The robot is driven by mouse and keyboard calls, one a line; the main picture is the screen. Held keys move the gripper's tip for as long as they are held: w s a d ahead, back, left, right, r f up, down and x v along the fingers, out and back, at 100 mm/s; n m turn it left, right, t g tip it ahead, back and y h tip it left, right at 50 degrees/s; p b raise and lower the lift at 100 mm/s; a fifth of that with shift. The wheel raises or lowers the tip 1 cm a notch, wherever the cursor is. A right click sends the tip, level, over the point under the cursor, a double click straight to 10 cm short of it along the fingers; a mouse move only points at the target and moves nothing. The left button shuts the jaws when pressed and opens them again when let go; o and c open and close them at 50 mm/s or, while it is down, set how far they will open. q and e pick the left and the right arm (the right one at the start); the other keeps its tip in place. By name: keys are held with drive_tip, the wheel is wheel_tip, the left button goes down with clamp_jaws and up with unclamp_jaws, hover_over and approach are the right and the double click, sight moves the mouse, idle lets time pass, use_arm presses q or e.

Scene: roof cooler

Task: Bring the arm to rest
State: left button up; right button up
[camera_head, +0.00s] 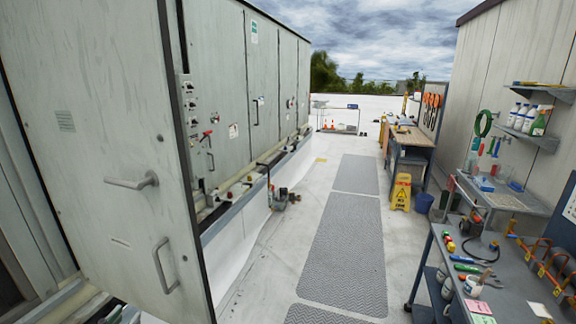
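Neither of my arms nor my grippers shows clearly in the head view, so I cannot see what they hold. A large pale grey cabinet door (85,110) stands swung open at the left, close to me. It has two metal handles, an upper one (133,182) and a lower one (164,264). The door hides part of the cooler unit behind it.
The cooler's panelled wall (228,75) runs back on the left. Grey walkway mats (345,255) lie along the clear middle. A tool-covered cart (515,285) is near right.

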use_arm(q)
drive_tip(key=s+a+f+g+y, duration=0.15)
drive_tip(key=s+a+f, duration=0.35)
drive_tip(key=f, duration=0.7)
drive_tip(key=s+a+f+g+y, duration=0.1)
drive_tip(key=s+a+f+g, duration=0.3)
drive_tip(key=f, duration=0.7)
drive_tip(key=s+a+f+g+y, duration=0.15)
drive_tip(key=s+a+f, duration=0.45)
drive_tip(key=f, duration=0.6)
drive_tip(key=s+d+f+n+g+b, duration=0.1)
drive_tip(key=s+d+f+g, duration=0.25)
drive_tip(key=s+f, duration=1.1)
drive_tip(key=s+d+f+g, duration=0.2)
drive_tip(key=s+f+g, duration=0.3)
drive_tip(key=s+f, duration=0.9)
drive_tip(key=s+d+f+g+h+b, duration=0.15)
drive_tip(key=s+d+f, duration=0.25)
drive_tip(key=s+d, duration=0.85)
drive_tip(key=w+d+f, duration=0.1)
drive_tip(key=w+d, duration=0.2)
drive_tip(key=w, duration=0.3)
drive_tip(key=w+d+f+t+h+b, duration=0.1)
drive_tip(key=w+d, duration=0.2)
drive_tip(key=w, duration=0.3)
drive_tip(key=w+d+f, duration=0.1)
drive_tip(key=w+d, duration=0.3)
drive_tip(key=w, duration=0.3)
drive_tip(key=shift+f+h, duration=0.35)
drive_tip(key=shift+f, duration=0.05)
